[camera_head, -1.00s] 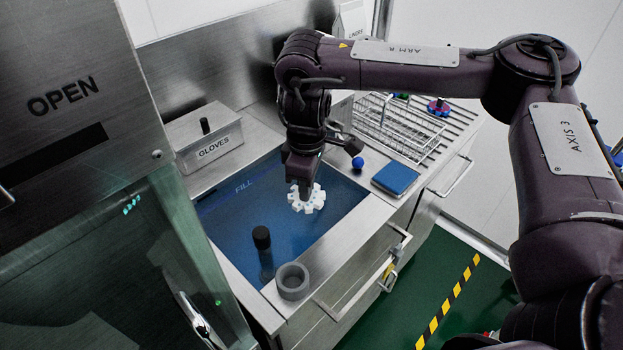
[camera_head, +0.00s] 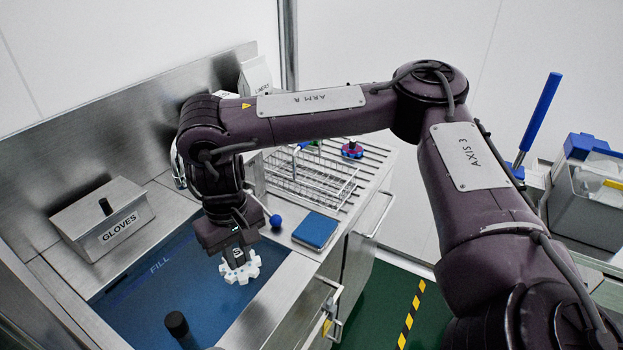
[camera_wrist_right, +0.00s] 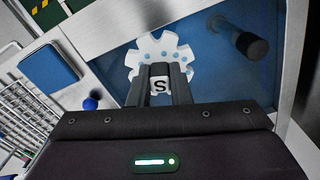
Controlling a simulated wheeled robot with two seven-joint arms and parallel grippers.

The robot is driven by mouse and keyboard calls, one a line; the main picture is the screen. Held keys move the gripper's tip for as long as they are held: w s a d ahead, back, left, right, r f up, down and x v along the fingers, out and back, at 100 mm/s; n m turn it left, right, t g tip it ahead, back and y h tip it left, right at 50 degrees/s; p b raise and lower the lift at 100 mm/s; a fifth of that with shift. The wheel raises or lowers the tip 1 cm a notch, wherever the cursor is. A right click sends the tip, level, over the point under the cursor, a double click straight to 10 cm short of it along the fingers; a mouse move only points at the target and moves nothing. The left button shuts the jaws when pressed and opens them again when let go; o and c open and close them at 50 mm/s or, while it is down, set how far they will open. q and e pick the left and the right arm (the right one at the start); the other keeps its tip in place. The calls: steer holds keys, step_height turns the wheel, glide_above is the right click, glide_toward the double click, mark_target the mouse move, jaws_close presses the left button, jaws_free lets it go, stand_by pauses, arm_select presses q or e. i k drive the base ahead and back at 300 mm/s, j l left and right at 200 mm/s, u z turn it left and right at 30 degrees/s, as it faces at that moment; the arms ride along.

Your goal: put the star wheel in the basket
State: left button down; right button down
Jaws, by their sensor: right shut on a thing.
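The star wheel (camera_head: 240,267) is a white toothed wheel with blue dots and a hub marked S. My right gripper (camera_head: 238,258) points down over the blue basin (camera_head: 140,292) and is shut on the hub. In the right wrist view the wheel (camera_wrist_right: 158,50) sits at the fingertips (camera_wrist_right: 159,78), its teeth spreading beyond them. The wheel is over the blue area; its exact height is hard to tell. The wire basket (camera_head: 318,182) stands on the ribbed drainboard, behind and right of the gripper, partly hidden by my arm. My left gripper is not in view.
Between basin and basket are a blue ball (camera_head: 276,221) and a blue square pad (camera_head: 315,230). A GLOVES box (camera_head: 104,222) stands left. A black-capped post (camera_head: 177,324) rises at the basin's front. A red-and-blue knob (camera_head: 352,149) is beyond the basket.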

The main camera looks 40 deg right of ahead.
mark_target(308, 162)
steer(key=l+u, duration=0.1)
steer(key=l, duration=1.05)
steer(key=l+u, duration=0.1)
steer(key=l, duration=1)
steer(key=k, duration=0.05)
